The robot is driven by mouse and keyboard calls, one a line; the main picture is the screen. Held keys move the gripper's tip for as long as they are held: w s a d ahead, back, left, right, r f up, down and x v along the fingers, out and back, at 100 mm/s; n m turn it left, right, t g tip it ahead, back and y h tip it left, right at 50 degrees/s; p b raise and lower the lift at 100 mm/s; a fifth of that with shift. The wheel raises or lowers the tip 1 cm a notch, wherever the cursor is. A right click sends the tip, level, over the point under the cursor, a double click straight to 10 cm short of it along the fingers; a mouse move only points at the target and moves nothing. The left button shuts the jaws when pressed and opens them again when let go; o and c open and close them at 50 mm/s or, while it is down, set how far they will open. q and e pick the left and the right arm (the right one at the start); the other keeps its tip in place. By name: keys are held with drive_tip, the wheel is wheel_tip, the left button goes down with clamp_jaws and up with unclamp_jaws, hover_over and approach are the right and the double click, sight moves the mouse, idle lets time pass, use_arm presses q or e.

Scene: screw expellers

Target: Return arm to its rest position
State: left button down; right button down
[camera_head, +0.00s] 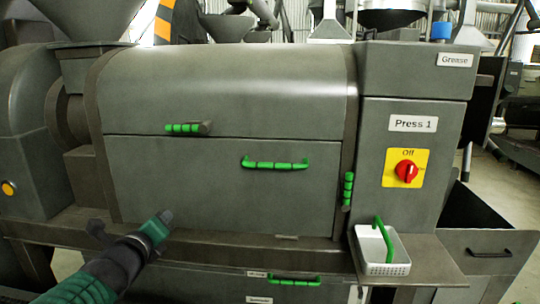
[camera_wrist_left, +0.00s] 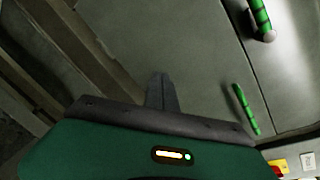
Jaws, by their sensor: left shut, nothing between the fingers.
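My left arm comes in from the lower left in the head view. Its left gripper (camera_head: 167,216) is shut and empty, in front of the lower left part of the grey press (camera_head: 220,200). In the left wrist view the shut fingers (camera_wrist_left: 161,92) point at the press's grey panels, apart from the green handles. My right gripper is not in view.
The press front has a green latch (camera_head: 187,128), a green bar handle (camera_head: 274,163) and a green side latch (camera_head: 348,190). A red knob (camera_head: 406,171) reads Off. A white basket (camera_head: 382,266) with a green handle sits on the right ledge. A dark bin (camera_head: 488,225) stands at right.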

use_arm(q)
drive_tip(key=s+d+f+n+g, duration=0.25)
drive_tip(key=s+f+n, duration=0.25)
drive_tip(key=f+n, duration=0.45)
drive_tip(key=s+d+f+n+g, duration=0.1)
drive_tip(key=s+f+n+g, duration=0.4)
drive_tip(key=f, duration=0.7)
drive_tip(key=s+d+f+n+g, duration=0.3)
drive_tip(key=s+f+n, duration=0.35)
drive_tip(key=s, duration=0.25)
drive_tip(key=s+d+f+n+g, duration=0.3)
drive_tip(key=s+f+n, duration=0.2)
drive_tip(key=s+n, duration=0.25)
wheel_tip(320, 180, up, 15)
drive_tip(key=m+p, duration=0.1)
drive_tip(key=p, duration=1.5)
drive_tip(key=shift+a+r+h, duration=0.2)
drive_tip(key=shift+a+h, duration=0.1)
drive_tip(key=shift+h, duration=0.1)
drive_tip(key=shift+t, duration=0.25)
